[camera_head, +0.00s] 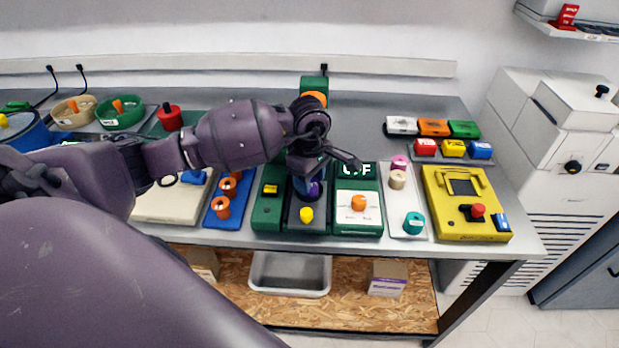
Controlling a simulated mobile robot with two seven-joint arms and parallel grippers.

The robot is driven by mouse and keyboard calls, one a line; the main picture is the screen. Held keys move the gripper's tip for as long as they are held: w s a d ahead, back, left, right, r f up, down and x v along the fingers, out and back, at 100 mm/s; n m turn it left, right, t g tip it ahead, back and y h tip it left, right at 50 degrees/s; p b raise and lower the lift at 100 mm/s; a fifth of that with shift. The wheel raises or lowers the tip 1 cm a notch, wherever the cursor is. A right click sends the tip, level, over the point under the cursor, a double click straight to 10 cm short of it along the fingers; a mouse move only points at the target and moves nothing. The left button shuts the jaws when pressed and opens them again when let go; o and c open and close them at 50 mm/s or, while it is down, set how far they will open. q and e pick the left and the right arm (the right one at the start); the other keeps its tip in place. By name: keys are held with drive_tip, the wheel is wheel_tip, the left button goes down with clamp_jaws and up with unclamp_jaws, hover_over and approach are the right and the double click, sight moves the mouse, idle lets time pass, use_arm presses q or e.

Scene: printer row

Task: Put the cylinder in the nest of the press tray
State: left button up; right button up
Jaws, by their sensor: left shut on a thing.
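My left gripper (311,176) reaches in from the left over the green press (268,212) on the bench. It points down and is shut on a small purple cylinder (315,190), which is mostly hidden by the fingers. The cylinder is at the dark press tray (293,222), behind the tray's yellow knob (307,214). The nest is covered by the gripper and cylinder, so I cannot tell whether the cylinder is seated or just above it. My right gripper is out of view.
A white panel with an orange knob (358,203) is just right of the tray. A pale tray (408,226) holds pink, beige and teal spools. A yellow control box (462,226) is further right. A blue rack (222,218) with orange spools stands left.

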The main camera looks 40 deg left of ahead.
use_arm(q)
drive_tip(key=o, duration=0.5)
drive_tip(key=shift+f, duration=0.15)
drive_tip(key=o, duration=0.4)
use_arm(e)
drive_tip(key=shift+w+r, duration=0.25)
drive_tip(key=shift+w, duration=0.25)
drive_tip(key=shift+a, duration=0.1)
use_arm(q)
drive_tip(key=shift+r, duration=0.25)
wheel_tip(320, 180, up, 12)
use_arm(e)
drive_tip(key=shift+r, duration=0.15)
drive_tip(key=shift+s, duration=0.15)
